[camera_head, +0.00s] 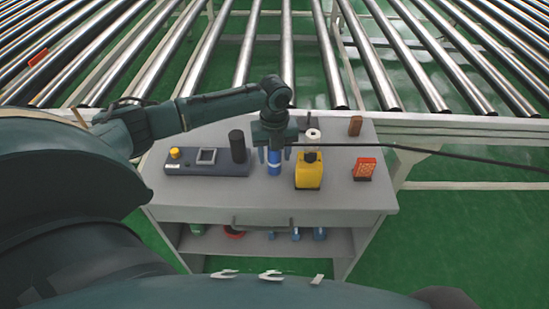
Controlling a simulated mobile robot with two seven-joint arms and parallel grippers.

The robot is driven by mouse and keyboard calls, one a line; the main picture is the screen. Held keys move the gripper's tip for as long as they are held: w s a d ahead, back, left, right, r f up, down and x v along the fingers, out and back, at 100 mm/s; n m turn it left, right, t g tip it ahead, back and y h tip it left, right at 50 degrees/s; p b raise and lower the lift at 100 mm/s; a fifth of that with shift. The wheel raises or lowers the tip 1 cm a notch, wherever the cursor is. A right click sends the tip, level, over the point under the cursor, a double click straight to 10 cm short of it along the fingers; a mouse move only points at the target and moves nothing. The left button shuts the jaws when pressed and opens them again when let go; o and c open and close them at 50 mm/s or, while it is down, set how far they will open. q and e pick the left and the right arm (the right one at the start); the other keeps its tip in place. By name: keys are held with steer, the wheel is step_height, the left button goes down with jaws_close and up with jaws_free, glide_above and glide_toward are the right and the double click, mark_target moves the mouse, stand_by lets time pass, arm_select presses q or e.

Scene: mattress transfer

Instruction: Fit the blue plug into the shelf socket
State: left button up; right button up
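A blue cylindrical piece, apparently the blue plug (274,168), is upright at the middle of the grey worktop. My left gripper (275,154) points down over it, with a finger on each side. I cannot tell whether the fingers touch it or whether it rests on the top. A black cable (420,151) runs from beside the gripper to the right edge of the view. I cannot make out a shelf socket for certain. My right gripper is out of view.
The grey workbench (338,192) holds a dark control box (205,168) with a black cylinder (237,146), a yellow device (308,171) right of the gripper, and an orange-red block (364,169). Its lower shelf (262,245) holds several small items. A roller conveyor (390,60) stands behind.

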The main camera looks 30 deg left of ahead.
arm_select(q)
steer(key=shift+r, duration=0.1)
steer(key=c, duration=1)
